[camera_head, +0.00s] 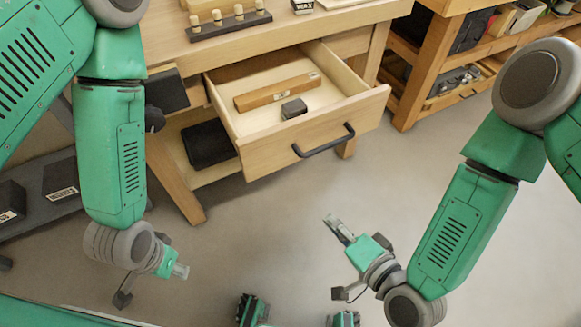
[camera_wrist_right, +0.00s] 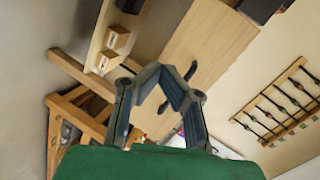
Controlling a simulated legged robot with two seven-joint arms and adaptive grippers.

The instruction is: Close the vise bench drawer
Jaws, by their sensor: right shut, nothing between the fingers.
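The light wooden drawer (camera_head: 340,116) of the workbench stands pulled out in the head view. A dark curved handle (camera_head: 323,142) is on its front. Inside lie a long wooden bar (camera_head: 277,92) and a small dark block (camera_head: 294,108). My right gripper (camera_head: 334,225) is below the drawer front in the picture, apart from it. In the right wrist view its fingers (camera_wrist_right: 158,68) come together with nothing between them. My left gripper (camera_head: 181,271) is low at the left, apart from the drawer; its fingers are too small to judge.
The bench top (camera_head: 300,22) carries a dark rack (camera_head: 229,24) with several pegs. A black box (camera_head: 207,144) sits on the shelf under the drawer. Another wooden shelf unit (camera_head: 410,95) stands at the right. Grey floor (camera_head: 260,220) is clear in front of the drawer.

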